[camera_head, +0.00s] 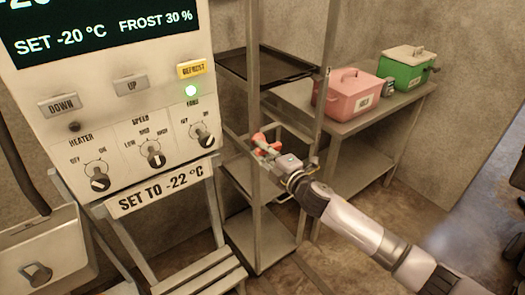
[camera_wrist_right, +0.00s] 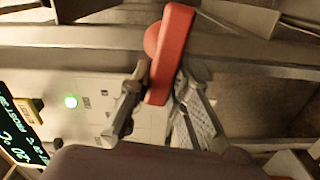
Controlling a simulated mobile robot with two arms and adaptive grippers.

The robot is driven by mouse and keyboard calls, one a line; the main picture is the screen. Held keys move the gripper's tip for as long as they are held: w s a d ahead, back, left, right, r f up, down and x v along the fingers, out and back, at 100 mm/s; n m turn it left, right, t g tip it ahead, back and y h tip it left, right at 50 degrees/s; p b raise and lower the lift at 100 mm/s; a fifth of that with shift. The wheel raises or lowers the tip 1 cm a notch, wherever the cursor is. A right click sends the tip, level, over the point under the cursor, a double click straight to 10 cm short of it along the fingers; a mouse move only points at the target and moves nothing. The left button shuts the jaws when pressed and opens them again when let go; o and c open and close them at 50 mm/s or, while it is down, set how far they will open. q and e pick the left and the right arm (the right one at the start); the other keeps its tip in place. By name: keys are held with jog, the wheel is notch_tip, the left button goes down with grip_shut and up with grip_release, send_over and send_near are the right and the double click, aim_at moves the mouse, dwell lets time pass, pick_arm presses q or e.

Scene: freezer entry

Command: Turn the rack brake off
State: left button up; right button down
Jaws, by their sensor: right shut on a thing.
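The rack (camera_head: 256,215) is a tall metal frame with shelves, right of the control panel in the head view. A red-orange brake handle (camera_head: 259,139) shows at one of its posts. My right gripper (camera_head: 268,149) reaches in from the lower right and is at the handle. In the right wrist view the red handle (camera_wrist_right: 173,48) runs between the two fingers of the gripper (camera_wrist_right: 158,95), which are shut on its lower end. The handle's pivot is not clear. My left gripper is in neither view.
A control panel (camera_head: 120,110) with buttons, knobs and a lit green lamp stands at left. A dark tray (camera_head: 268,64) lies on the rack's upper shelf. Behind, a metal table (camera_head: 345,126) carries a pink box (camera_head: 350,96) and a green box (camera_head: 403,70). A slatted step (camera_head: 190,268) stands in front.

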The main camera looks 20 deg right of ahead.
jog(key=c, duration=1.5)
grip_release()
jog(key=v, duration=1.2)
